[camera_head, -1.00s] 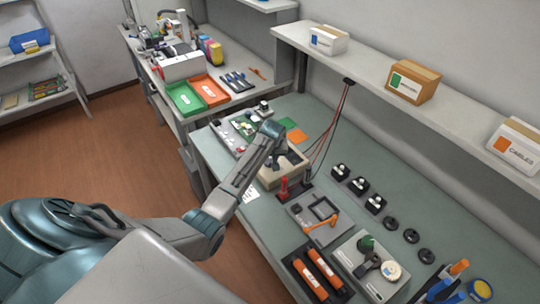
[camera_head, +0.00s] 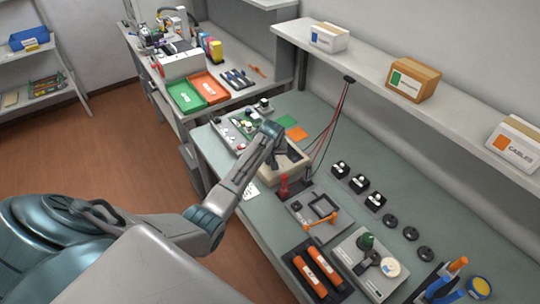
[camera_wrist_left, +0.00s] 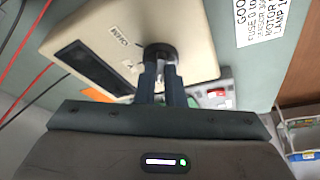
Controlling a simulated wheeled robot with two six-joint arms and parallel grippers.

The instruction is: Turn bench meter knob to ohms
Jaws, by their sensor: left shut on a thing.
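The bench meter (camera_head: 293,166) is a beige box on the green bench in the head view, partly hidden by my left gripper. In the left wrist view the meter (camera_wrist_left: 200,25) shows its dark display, a printed label and a round dark knob (camera_wrist_left: 160,50). My left gripper (camera_wrist_left: 160,68) has its two fingers shut on the knob. The left gripper (camera_head: 275,160) also shows over the meter in the head view. The knob's pointer and most dial marks are hidden or too small to read. My right gripper is not in view.
Red and black leads (camera_head: 335,125) hang down beside the meter. Red posts (camera_head: 284,187) and a grey tray (camera_head: 312,210) lie nearer on the bench. A board with parts (camera_head: 240,128) sits beyond the meter. A shelf (camera_head: 370,75) with boxes overhangs the back.

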